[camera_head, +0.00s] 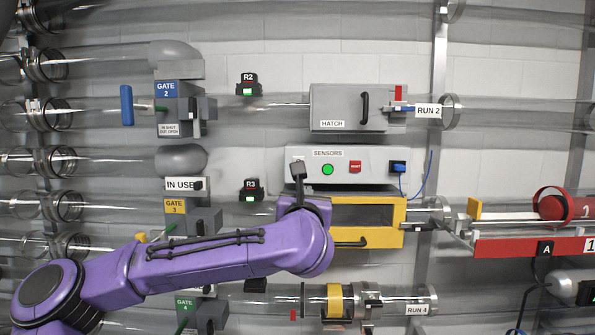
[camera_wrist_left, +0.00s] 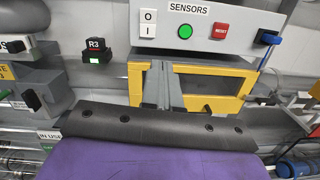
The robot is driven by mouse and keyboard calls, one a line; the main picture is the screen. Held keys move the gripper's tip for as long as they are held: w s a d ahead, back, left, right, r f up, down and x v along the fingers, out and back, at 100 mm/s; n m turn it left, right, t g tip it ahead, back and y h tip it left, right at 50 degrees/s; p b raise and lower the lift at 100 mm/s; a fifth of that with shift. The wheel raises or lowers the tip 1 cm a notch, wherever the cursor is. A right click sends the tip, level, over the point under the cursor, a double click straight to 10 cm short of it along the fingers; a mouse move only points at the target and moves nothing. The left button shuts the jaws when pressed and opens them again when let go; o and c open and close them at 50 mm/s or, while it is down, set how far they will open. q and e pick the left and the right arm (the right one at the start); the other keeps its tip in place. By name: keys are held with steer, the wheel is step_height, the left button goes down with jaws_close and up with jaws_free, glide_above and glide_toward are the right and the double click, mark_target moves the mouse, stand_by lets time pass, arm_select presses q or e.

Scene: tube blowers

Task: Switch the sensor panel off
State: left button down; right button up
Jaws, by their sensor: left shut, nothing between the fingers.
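The sensor panel (camera_head: 376,178) is a light grey box labelled SENSORS, mid-picture. Its face has a bright green round light (camera_head: 327,169) and a red RESET button (camera_head: 355,167). In the left wrist view, a white switch (camera_wrist_left: 148,23) marked O above and I below sits at the panel's left end. My left gripper (camera_head: 298,164) is shut and empty, in front of the panel's left end, and covers the switch in the head view. In the left wrist view its fingertips (camera_wrist_left: 157,66) are just below the switch. I cannot tell whether they touch the panel. My right gripper is not seen.
A yellow-framed box (camera_head: 402,212) is directly below the panel, partly behind my left arm. The grey HATCH box (camera_head: 340,100) is above. A blue plug (camera_head: 398,167) with a cord is at the panel's right end. Clear tubes run across the wall.

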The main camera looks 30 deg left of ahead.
arm_select(q)
steer(key=a+r, duration=0.1)
steer(key=r+n, duration=0.1)
steer(key=shift+s+a+r+n+y, duration=0.3)
steer(key=shift+s+a+r+y, duration=0.05)
steer(key=shift+s+a+y, duration=0.05)
steer(key=p, duration=0.9)
glide_toward(299, 159)
steer(key=x, duration=0.5)
steer(key=shift+w+a+r, duration=0.1)
steer(key=shift+w+a, duration=0.15)
steer(key=shift+w, duration=0.05)
steer(key=shift+w+a, duration=0.3)
steer(key=shift+w, duration=0.15)
